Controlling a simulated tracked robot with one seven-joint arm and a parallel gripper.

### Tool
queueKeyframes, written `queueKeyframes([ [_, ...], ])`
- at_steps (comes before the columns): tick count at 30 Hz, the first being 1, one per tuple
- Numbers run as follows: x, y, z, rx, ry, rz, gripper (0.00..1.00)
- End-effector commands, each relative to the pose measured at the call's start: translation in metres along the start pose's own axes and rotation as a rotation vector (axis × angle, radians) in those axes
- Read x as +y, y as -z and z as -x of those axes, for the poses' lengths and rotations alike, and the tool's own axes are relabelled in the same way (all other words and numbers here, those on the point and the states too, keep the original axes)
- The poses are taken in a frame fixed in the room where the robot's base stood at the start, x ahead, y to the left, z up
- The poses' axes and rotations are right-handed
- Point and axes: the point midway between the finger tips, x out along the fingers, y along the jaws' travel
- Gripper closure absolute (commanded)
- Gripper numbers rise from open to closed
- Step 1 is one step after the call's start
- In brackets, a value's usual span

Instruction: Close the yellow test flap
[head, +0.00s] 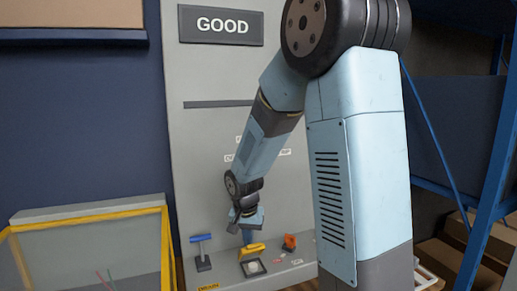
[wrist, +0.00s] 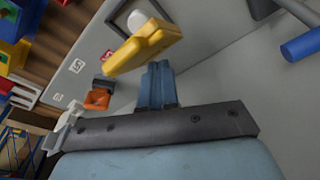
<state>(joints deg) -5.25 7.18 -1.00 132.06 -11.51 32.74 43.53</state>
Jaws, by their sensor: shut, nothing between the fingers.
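The yellow test flap (head: 252,249) stands raised at the back of a small dark frame (head: 252,268) low on the grey panel. A white round part (wrist: 137,20) shows uncovered in the frame. My gripper (head: 248,236) is shut and empty, with blue fingers pointing down just behind the flap in the head view. In the wrist view the flap (wrist: 146,46) lies just beyond the fingertips of my gripper (wrist: 158,66). I cannot tell whether they touch.
A blue-handled lever (head: 201,238) stands left of the flap, and an orange switch (head: 289,242) stands to its right. A yellow-edged clear case (head: 90,212) is at the lower left. A sign reading GOOD (head: 221,25) tops the panel. Blue racking (head: 490,170) is at right.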

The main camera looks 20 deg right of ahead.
Motion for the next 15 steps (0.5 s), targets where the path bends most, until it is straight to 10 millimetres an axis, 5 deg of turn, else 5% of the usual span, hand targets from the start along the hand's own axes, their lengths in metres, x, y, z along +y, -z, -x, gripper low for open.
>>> queueKeyframes([
  [15,0.011,-0.015,0.006,0.013,0.007,0.0,1.0],
])
